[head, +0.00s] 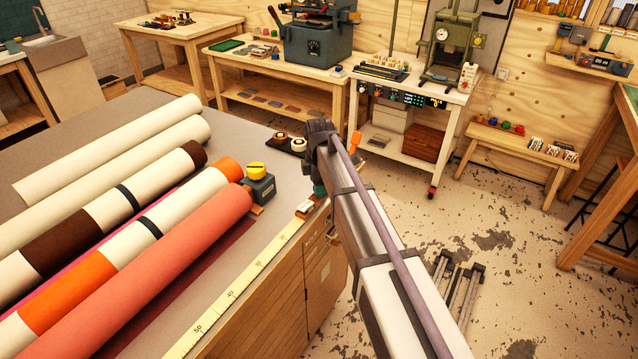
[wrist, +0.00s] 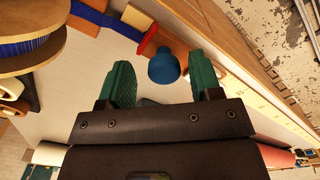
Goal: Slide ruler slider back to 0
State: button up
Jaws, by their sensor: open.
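The yellow ruler (head: 243,279) runs along the table's right edge, its numbers rising toward the front. A small whitish block that looks like the slider (head: 305,207) sits at its far visible end, just left of my gripper (head: 318,188). The forearm and wrist hide the ruler's far part. In the wrist view my gripper (wrist: 165,80) is open, its two green fingers apart with nothing held. A blue rounded knob (wrist: 163,66) shows beyond and between the fingertips. The ruler (wrist: 264,102) runs diagonally right of the fingers there. I cannot make out the slider clearly in that view.
Several rolls, the nearest a coral roll (head: 160,270), lie on the table left of the ruler. A blue-grey box with a yellow knob (head: 257,170) stands close to my gripper. Small spools (head: 299,144) stand behind it. The floor to the right is mostly free.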

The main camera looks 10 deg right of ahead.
notch_tip(320, 180, up, 11)
jog(key=p, duration=1)
jog(key=shift+p, duration=0.4)
jog(key=shift+f, duration=0.1)
jog(key=s+d+f+m+b, duration=0.2)
jog(key=s+m, duration=0.4)
jog(key=s, duration=0.3)
jog(key=s+d+f+m+b, duration=0.1)
jog(key=s+d+m, duration=0.3)
jog(key=s+m, duration=0.3)
jog(key=s+d+f+m+b, duration=0.2)
jog(key=s+m, duration=0.4)
jog(key=s, duration=0.5)
jog(key=shift+d+f+b, duration=0.35)
jog(key=shift+d, duration=0.25)
